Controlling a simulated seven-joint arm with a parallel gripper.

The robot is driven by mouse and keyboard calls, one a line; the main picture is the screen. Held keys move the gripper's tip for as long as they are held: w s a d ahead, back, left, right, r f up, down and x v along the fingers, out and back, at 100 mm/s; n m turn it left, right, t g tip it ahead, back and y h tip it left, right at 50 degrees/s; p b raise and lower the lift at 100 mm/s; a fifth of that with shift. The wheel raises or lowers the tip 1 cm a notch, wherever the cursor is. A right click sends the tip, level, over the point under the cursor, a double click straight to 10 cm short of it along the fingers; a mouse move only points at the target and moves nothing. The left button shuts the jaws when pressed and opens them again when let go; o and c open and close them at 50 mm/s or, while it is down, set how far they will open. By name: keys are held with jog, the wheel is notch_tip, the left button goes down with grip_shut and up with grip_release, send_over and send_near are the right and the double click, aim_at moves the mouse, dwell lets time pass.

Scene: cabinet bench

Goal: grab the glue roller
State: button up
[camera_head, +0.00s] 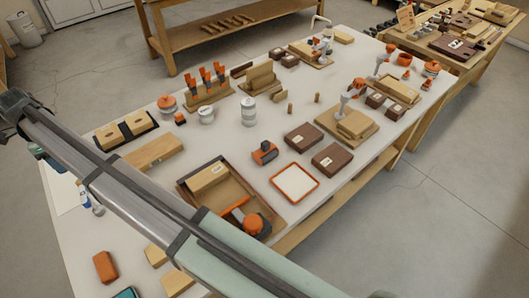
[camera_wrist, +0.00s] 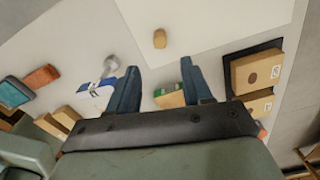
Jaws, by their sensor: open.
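A small item with a grey cylindrical head and a white and blue body, which looks like the glue roller (camera_wrist: 97,92), lies on the bench just left of my left finger in the wrist view. In the head view it shows partly beside my arm at the left bench edge (camera_head: 85,198). My gripper (camera_wrist: 160,75) is open and points at the bench, with nothing visible held between its fingers. Part of the roller's body is close to or behind the left finger, and I cannot tell the gap. In the head view my arm hides part of the bench.
A wooden cylinder (camera_wrist: 160,39) is beyond the fingertips near a pale sheet (camera_wrist: 205,22). Wooden blocks on a dark tray (camera_wrist: 250,70) are at right. An orange block (camera_wrist: 41,77) and teal item (camera_wrist: 14,92) are at left. A brown tray (camera_head: 187,190) holds orange-handled items.

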jog(key=o, duration=0.8)
